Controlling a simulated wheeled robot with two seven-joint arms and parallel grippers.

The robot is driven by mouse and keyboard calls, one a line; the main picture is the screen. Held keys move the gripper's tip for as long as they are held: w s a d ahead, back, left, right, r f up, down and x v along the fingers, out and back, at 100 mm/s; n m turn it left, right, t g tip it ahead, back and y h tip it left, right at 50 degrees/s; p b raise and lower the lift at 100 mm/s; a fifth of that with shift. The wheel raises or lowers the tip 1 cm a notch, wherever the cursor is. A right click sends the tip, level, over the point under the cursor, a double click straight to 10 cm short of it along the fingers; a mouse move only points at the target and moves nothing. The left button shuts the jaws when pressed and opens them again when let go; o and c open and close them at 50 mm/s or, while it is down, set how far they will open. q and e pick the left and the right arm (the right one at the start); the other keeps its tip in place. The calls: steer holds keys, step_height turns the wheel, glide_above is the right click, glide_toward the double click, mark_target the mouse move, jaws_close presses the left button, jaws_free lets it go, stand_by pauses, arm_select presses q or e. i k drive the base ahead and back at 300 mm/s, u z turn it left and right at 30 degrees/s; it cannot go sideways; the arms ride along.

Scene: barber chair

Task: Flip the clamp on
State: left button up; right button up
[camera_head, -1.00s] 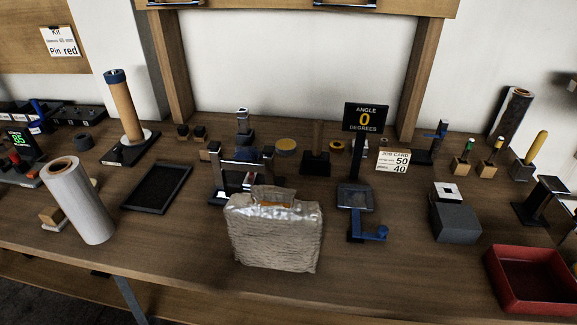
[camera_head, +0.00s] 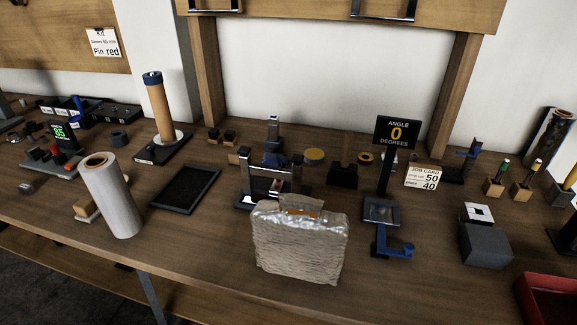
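Neither of my grippers is in view. I cannot tell for sure which thing is the clamp. A grey and blue device with a crank-like blue arm (camera_head: 397,251) stands right of centre, below a black sign (camera_head: 397,131) reading "ANGLE 0 DEGREES". Behind the wrapped block is a metal frame fixture (camera_head: 272,178) with two dark posts and a bright crossbar. At the far left is a small device with a green "85" display (camera_head: 60,133) and red parts in front of it. A small stand with a blue bar (camera_head: 467,155) is at the right.
A crinkled, wrapped block (camera_head: 300,245) stands at the bench's front middle. A white roll (camera_head: 112,195), a black tray (camera_head: 185,189) and an upright brown roll (camera_head: 161,112) are at the left. A grey box (camera_head: 486,244) and a red bin (camera_head: 545,300) are at the right.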

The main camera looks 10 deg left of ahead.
mark_target(276, 184)
steer(key=k, duration=1)
